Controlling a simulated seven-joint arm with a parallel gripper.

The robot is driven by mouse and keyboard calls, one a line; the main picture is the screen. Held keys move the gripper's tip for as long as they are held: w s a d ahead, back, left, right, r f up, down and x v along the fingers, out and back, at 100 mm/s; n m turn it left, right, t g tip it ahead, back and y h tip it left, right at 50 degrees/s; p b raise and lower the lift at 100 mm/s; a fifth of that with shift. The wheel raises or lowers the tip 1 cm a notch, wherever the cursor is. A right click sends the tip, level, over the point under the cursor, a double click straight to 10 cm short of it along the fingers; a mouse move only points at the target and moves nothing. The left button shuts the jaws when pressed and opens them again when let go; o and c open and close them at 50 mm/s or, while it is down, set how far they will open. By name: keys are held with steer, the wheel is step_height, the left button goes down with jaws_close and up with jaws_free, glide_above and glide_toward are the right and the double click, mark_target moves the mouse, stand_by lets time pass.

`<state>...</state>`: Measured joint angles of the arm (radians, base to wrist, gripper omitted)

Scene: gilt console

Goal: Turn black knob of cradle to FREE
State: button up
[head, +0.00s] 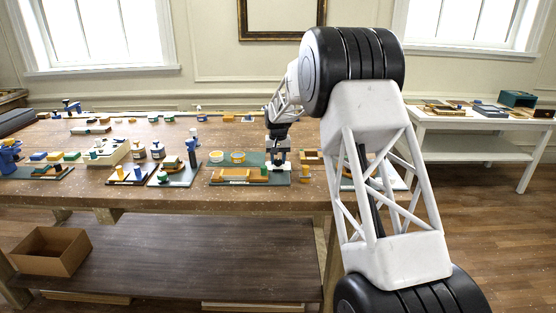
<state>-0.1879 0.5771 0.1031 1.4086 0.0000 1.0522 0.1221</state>
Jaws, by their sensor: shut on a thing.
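The cradle looks to be the green-grey board (222,178) near the table's front edge, with orange blocks, a green piece and yellow round parts on it. My gripper (278,163) reaches down onto the board's right end, fingers shut on a small dark thing there, which looks to be the black knob. The fingers hide most of the knob. Its pointer and any FREE mark are too small to make out.
Other boards with coloured blocks and knobs stand to the left, including one with a yellow knob (138,172). A small wooden frame (312,156) lies close to the right of my gripper. A cardboard box (50,250) sits on the lower shelf. Bare tabletop (95,195) lies at the front left.

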mark_target(278, 160)
steer(key=n, duration=0.5)
steer(key=shift+n, duration=0.3)
steer(key=n, duration=0.5)
steer(key=shift+f+n, duration=0.1)
steer(key=shift+n, duration=0.2)
steer(key=o, duration=0.9)
steer(key=shift+r, duration=0.2)
steer(key=shift+r, duration=3.8)
